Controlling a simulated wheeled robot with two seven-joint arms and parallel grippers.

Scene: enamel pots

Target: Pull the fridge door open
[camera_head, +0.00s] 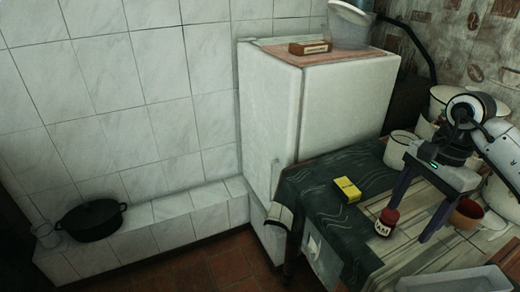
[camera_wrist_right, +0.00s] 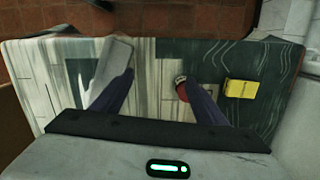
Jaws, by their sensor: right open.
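The white fridge (camera_head: 345,105) stands against the tiled wall in the middle of the head view. Its narrower left face, with a vertical handle (camera_head: 276,178) low near its right edge, looks closed. The table partly hides the fridge's lower part. My right gripper (camera_head: 410,222) is open over the table, to the right of the fridge and well apart from it. Its two fingers also show in the right wrist view (camera_wrist_right: 150,88), pointing toward the tabletop, with nothing seen held between them. My left gripper is not in view.
The cloth-covered table (camera_head: 310,195) adjoins the fridge. A yellow box (camera_head: 347,189) and a small red jar (camera_head: 386,222) are on it, the jar close to one finger. Enamel pots stand behind my right arm. A black pot (camera_head: 93,220) sits on the tiled ledge. Floor left of the table is clear.

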